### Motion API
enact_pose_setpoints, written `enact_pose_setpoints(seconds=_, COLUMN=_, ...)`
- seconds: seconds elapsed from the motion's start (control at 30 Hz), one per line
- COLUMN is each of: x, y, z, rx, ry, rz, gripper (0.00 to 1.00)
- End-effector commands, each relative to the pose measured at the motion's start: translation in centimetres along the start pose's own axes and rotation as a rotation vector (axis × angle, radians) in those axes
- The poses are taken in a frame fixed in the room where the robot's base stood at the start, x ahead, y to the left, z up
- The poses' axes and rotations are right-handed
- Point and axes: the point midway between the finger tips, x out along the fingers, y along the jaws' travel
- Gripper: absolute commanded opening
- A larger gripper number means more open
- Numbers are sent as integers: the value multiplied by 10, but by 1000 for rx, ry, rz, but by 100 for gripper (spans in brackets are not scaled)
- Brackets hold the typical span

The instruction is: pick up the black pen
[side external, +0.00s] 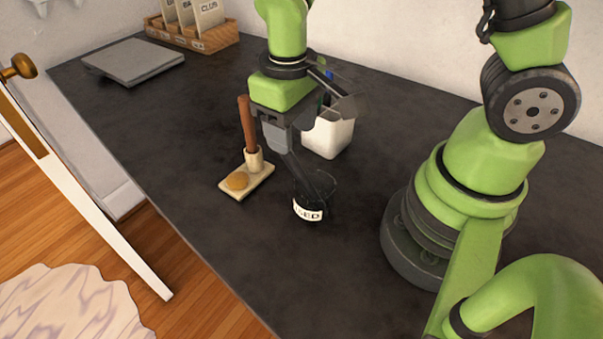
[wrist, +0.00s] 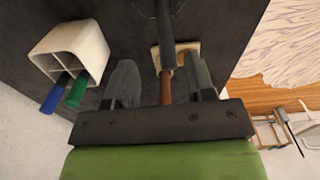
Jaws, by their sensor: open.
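The black pen (wrist: 164,28) stands in a dark glass cup (side external: 309,207) with a white label, of which "SED" reads. In the wrist view the pen runs between my two fingers, with a gap on each side. In the side view the pen cannot be told apart from the dark fingers.
A white divided holder (side external: 328,136) with a blue pen (wrist: 55,95) and a green pen (wrist: 76,91) stands close behind. A brown-handled tool (side external: 247,125) stands on a cream base (side external: 259,185) to the left. A grey slab (side external: 133,61) lies farther back. The front counter is clear.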

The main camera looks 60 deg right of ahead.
Motion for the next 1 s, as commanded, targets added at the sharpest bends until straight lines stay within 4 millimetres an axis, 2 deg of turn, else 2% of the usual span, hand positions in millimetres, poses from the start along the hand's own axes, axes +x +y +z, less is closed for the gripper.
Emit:
enact_pose_setpoints(seconds=0.4, x=48, y=-8, z=0, rx=0, ry=-3, rz=1, gripper=50)
enact_pose_setpoints(seconds=0.73, x=54, y=-8, z=-1, rx=1, ry=2, rz=-1, gripper=50)
enact_pose_setpoints(seconds=0.93, x=54, y=-8, z=-1, rx=1, ry=1, rz=-1, gripper=4)
enact_pose_setpoints(seconds=1.0, x=54, y=-8, z=-1, rx=1, ry=1, rz=-1, gripper=0)
